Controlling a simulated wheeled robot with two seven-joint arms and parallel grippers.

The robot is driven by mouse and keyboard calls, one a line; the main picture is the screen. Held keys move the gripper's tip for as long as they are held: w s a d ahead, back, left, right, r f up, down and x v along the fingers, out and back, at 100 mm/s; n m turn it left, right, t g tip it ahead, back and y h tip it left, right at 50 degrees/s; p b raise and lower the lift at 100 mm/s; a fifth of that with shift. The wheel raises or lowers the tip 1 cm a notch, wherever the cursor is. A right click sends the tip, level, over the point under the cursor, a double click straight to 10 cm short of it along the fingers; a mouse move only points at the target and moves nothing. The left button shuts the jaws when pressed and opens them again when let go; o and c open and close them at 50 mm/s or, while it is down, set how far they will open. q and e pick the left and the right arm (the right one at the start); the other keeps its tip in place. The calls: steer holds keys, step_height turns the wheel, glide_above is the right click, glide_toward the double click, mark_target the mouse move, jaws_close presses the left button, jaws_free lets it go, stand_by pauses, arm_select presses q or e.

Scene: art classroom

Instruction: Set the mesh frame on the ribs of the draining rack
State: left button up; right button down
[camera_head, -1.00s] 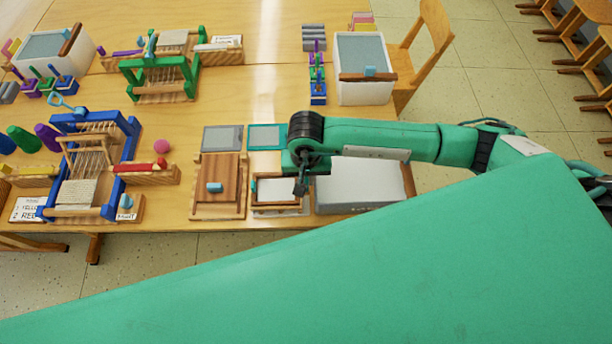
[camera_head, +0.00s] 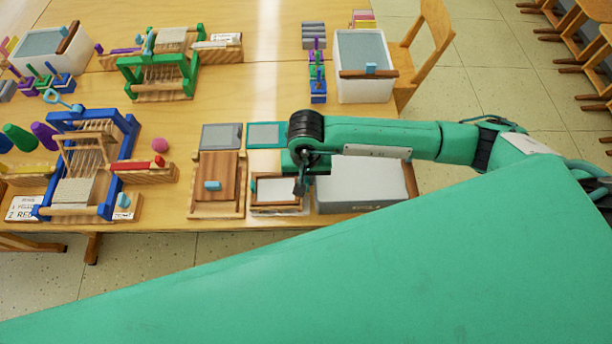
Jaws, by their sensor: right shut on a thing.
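A small wood-edged frame with a pale mesh sheet (camera_head: 277,189) is at the front of the table. My right gripper (camera_head: 301,186) is shut on its right edge, partly hidden by its own wrist. The frame looks about level. Pale wood of what appears to be the draining rack (camera_head: 279,211) shows below its front edge. The rest of that rack, including its ribs, is hidden under the frame. I cannot tell whether frame and rack touch. My left gripper is out of view.
A wooden board with a blue handle (camera_head: 228,168) lies left of the frame. A grey panel (camera_head: 221,136) and a teal-edged panel (camera_head: 266,135) lie behind. A blue loom (camera_head: 128,150) stands farther left.

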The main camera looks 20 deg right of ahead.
steer(key=c, duration=1.4)
jaws_free()
steer(key=shift+a, duration=0.1)
steer(key=shift+o, duration=0.2)
steer(key=shift+r, duration=0.1)
steer(key=shift+w+r, duration=0.15)
steer(key=shift+r, duration=0.15)
step_height(320, 180, up, 13)
steer(key=b, duration=0.3)
steer(key=shift+s, duration=0.2)
